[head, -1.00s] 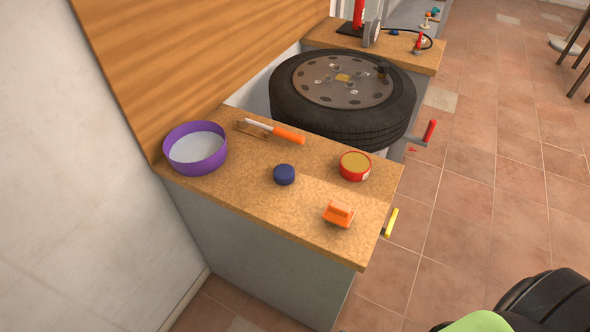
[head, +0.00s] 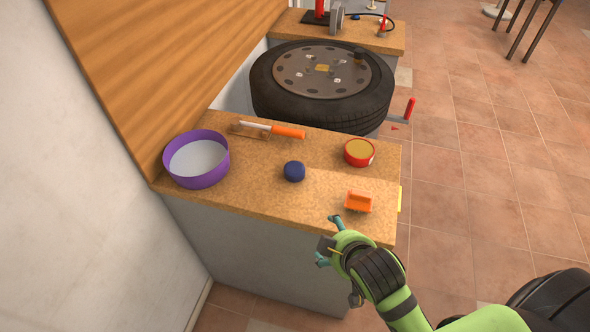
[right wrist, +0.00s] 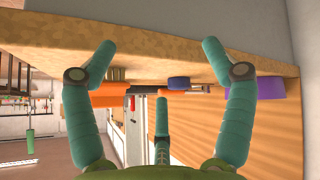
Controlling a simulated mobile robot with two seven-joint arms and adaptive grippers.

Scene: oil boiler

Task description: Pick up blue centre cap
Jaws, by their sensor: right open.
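The blue centre cap (head: 294,171) is a small dark blue disc on the middle of the wooden counter (head: 240,198). It also shows in the right wrist view (right wrist: 179,83), beyond the counter edge and between the fingers. My right gripper (head: 328,238) is at the counter's front edge, below and right of the cap, apart from it. In the right wrist view my right gripper (right wrist: 160,70) has its teal fingers spread, with nothing held between them. My left gripper is not in view.
An orange brush-like item (head: 358,202) lies close to my right gripper. A red tin (head: 359,152), an orange-handled tool (head: 288,132) and a purple bowl (head: 196,160) surround the cap. A tyre (head: 320,88) lies behind the counter. A wall closes the left side.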

